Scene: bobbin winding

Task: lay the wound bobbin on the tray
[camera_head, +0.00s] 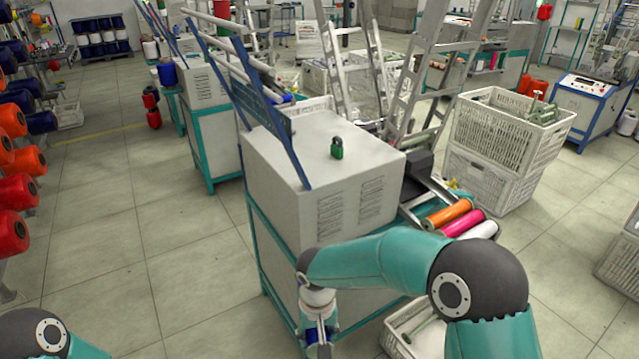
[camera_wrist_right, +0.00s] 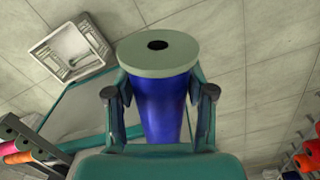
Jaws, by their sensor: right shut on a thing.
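My right gripper (camera_head: 318,332) is shut on a blue wound bobbin (camera_wrist_right: 162,108), its fingers on both sides of the blue winding. The bobbin's pale flange with a dark centre hole faces the camera in the right wrist view. In the head view the bobbin (camera_head: 319,350) shows only partly, low in front of the machine. A tray (camera_head: 447,191) at the machine's right side holds orange (camera_head: 448,213), pink (camera_head: 462,223) and white (camera_head: 480,231) bobbins side by side. My right forearm partly covers this area. My left gripper is out of view; only part of the left arm shows.
White crates (camera_head: 508,130) are stacked at the right. A low white crate (camera_wrist_right: 72,52) stands on the floor.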

